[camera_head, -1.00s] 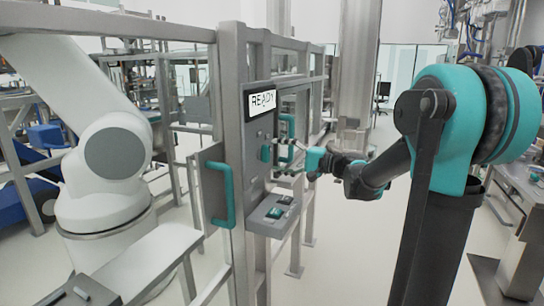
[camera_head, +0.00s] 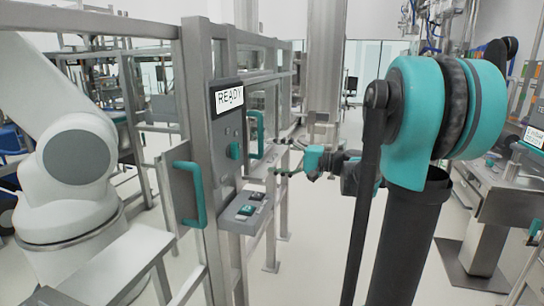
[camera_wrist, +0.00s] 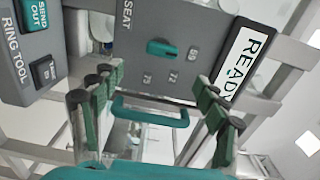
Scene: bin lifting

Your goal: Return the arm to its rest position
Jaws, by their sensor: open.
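My gripper (camera_head: 281,157) is open and empty, held out at the end of my bent arm to the right of the grey control panel (camera_head: 222,130). In the wrist view my gripper's (camera_wrist: 158,88) two green-padded fingers stand wide apart. A teal bar handle (camera_head: 258,132) on the frame is just left of the fingers in the head view. That handle (camera_wrist: 150,120) also shows between the fingers in the wrist view, and nothing is gripped. The panel carries a READY sign (camera_head: 230,97) and a teal knob (camera_head: 234,151).
A second teal handle (camera_head: 197,200) and a button box (camera_head: 246,207) stick out from the frame. A white robot arm (camera_head: 70,180) stands behind the fence at left. A metal bench (camera_head: 500,200) stands at right. Open floor lies below my gripper.

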